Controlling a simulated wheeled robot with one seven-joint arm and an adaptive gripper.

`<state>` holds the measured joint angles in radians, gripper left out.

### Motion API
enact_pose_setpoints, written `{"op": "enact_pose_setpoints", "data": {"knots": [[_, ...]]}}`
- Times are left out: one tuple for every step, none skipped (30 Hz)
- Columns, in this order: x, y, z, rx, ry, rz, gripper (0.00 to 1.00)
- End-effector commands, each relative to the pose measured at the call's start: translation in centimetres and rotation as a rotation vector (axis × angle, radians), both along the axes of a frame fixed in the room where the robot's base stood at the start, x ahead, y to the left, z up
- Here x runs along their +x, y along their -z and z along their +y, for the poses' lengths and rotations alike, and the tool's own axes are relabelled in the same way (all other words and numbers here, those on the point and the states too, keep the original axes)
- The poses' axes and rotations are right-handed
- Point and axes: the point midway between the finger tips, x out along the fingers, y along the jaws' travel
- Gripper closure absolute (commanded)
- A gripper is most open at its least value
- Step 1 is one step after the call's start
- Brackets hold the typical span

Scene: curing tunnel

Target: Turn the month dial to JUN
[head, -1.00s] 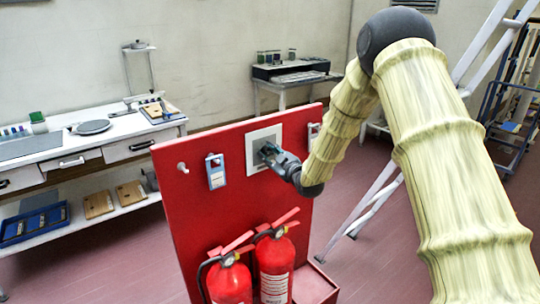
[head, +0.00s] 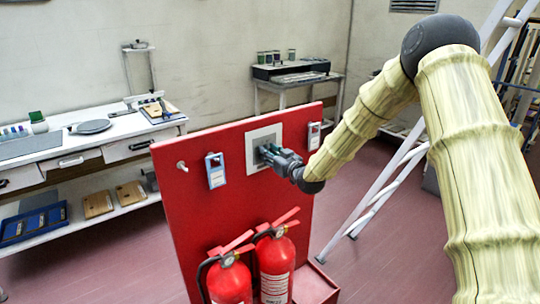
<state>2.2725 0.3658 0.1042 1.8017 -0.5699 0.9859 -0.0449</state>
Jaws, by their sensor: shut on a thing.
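A white-framed square panel with a grey face (head: 255,139) is fixed to the upper part of a red board (head: 192,220). My gripper (head: 266,151) is at the grey face, shut on a part there that I take to be the month dial. My fingers and wrist cover the dial, so its pointer and any month letters do not show. I cannot tell which month it points to.
Two red fire extinguishers (head: 275,265) stand below. A white ladder (head: 385,195) is at right and a workbench (head: 85,142) at left.

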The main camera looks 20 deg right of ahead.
Motion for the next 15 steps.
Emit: {"op": "enact_pose_setpoints", "data": {"knots": [[0.01, 0.0, -0.15, 0.046, 0.003, 0.014, 0.91], [0.02, 0.0, -0.12, 0.072, 0.002, 0.024, 0.91], [0.01, 0.0, -0.13, 0.107, 0.002, 0.036, 0.91], [0.01, 0.0, -0.17, 0.134, 0.003, 0.046, 0.91], [0.01, -0.01, -0.15, 0.162, 0.003, 0.057, 0.91], [0.01, -0.01, -0.11, 0.196, 0.002, 0.069, 0.91], [0.01, -0.02, -0.15, 0.223, 0.002, 0.078, 0.91], [0.01, -0.01, -0.16, 0.251, 0.002, 0.089, 0.91], [0.01, -0.02, -0.1, 0.286, 0.002, 0.101, 0.91], [0.01, -0.02, -0.13, 0.313, 0.002, 0.11, 0.91], [0.01, -0.02, -0.18, 0.341, 0.003, 0.121, 0.91], [0.02, -0.02, -0.13, 0.377, 0.003, 0.134, 0.91], [0.02, -0.03, -0.15, 0.403, 0.003, 0.144, 0.91], [0.02, -0.02, -0.19, 0.429, 0.003, 0.153, 0.91], [0.02, -0.03, -0.15, 0.465, 0.002, 0.165, 0.91]]}}
